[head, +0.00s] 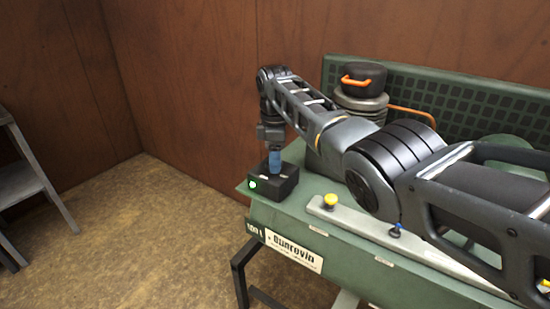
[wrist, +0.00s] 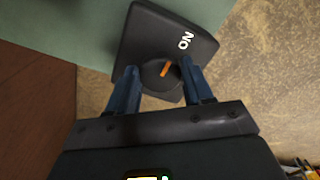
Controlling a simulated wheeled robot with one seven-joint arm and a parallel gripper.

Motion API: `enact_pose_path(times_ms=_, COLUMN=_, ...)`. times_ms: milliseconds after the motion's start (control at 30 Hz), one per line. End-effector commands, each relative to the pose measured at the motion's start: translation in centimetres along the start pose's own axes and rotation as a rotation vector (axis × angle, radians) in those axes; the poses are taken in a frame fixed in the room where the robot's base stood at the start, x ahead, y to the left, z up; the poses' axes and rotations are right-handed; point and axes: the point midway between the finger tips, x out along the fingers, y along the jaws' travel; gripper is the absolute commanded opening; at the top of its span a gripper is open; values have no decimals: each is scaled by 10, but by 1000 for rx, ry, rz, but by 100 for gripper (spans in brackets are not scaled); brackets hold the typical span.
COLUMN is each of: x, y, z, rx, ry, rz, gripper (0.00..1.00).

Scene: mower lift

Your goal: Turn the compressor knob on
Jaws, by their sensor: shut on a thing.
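The compressor knob (wrist: 153,80) is a dark round dial with an orange pointer, on a black switch box (wrist: 150,35) marked "ON". The pointer is turned roughly toward the "ON" lettering. My gripper (wrist: 159,74) has its two blue fingers on either side of the knob and is shut on it. In the head view, the black box (head: 262,195) sits on the near left corner of the green compressor (head: 350,245), with a lit green light on its front. My gripper (head: 275,165) points down onto its top there, and the knob itself is hidden.
A dark cylindrical part with orange handles (head: 361,82) rises behind. A grey step stool (head: 25,180) stands left; the floor between is clear.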

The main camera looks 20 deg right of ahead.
Motion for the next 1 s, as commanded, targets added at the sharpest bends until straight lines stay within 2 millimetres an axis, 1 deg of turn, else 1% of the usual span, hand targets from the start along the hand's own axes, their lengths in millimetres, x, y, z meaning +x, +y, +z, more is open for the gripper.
enact_pose_path(times_ms=367, x=-2, y=1, z=-1, rx=-5, ry=2, rz=5, gripper=20)
enact_pose_path(times_ms=400, x=-2, y=1, z=-1, rx=-5, ry=2, rz=5, gripper=54)
enact_pose_path(times_ms=633, x=-1, y=0, z=-1, rx=-4, ry=1, rz=2, gripper=76)
enact_pose_path(times_ms=867, x=-1, y=0, z=0, rx=-3, ry=0, rz=1, gripper=76)
enact_pose_path(times_ms=933, x=-4, y=0, z=0, rx=-3, ry=1, rz=2, gripper=76)
enact_pose_path(times_ms=1000, x=-11, y=1, z=-1, rx=-4, ry=1, rz=3, gripper=76)
